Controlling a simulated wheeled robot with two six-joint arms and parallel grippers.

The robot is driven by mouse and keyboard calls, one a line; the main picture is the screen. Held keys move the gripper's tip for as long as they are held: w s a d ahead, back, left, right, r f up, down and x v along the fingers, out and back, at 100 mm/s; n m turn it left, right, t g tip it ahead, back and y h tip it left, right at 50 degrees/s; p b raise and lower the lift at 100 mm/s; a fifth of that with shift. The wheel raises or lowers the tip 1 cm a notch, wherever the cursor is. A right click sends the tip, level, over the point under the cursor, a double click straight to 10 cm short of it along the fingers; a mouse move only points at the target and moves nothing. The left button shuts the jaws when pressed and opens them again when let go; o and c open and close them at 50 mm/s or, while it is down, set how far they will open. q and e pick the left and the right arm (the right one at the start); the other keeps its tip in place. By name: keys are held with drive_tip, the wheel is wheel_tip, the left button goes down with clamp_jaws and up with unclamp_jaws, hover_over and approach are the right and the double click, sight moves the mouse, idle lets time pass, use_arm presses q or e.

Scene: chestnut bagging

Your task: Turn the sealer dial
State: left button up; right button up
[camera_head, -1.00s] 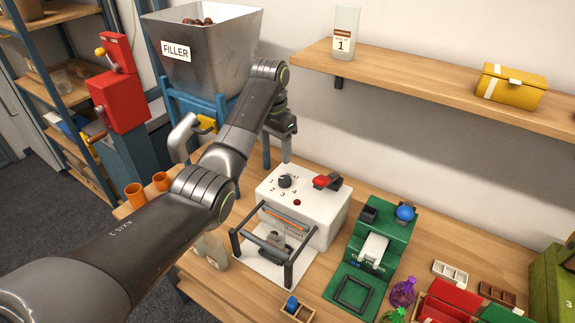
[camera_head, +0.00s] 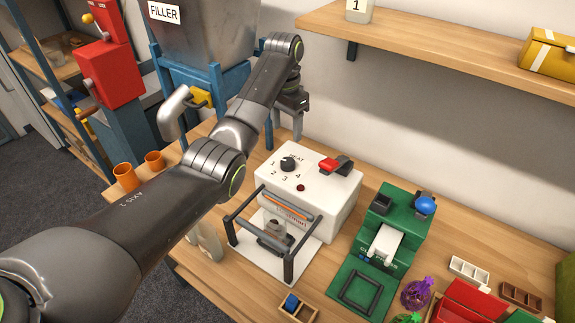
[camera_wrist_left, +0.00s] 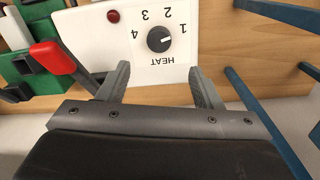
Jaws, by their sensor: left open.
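The white sealer (camera_head: 318,196) stands on the wooden table. Its round black dial (camera_head: 288,163) sits on the top panel among the numbers 1 to 4. In the left wrist view the dial (camera_wrist_left: 160,39) has a white mark facing the side of the 1, above the word HEAT. My left gripper (camera_head: 285,138) is above and behind the sealer's panel. In the left wrist view its two fingers (camera_wrist_left: 160,78) are apart, with nothing between them, and the dial lies just beyond their tips. My right gripper is not in view.
A red-handled lever (camera_head: 330,165) and a small red button (camera_head: 300,188) share the sealer's top. A dark bar frame (camera_head: 290,265) stands at its front. A green machine (camera_head: 400,225) is to the right. The filler's blue frame (camera_head: 215,95) is close on the left.

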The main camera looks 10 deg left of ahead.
sight(287, 161)
use_arm(q)
drive_tip(key=f, duration=0.3)
drive_tip(key=shift+s+d+f, duration=0.1)
drive_tip(key=shift+s+f, duration=0.1)
drive_tip(key=shift+f, duration=0.2)
wheel_tip(287, 161, down, 6)
drive_tip(key=shift+r+p, duration=0.1)
drive_tip(key=shift+p, duration=0.55)
drive_tip(key=shift+d+f, duration=0.1)
drive_tip(key=shift+f, duration=0.5)
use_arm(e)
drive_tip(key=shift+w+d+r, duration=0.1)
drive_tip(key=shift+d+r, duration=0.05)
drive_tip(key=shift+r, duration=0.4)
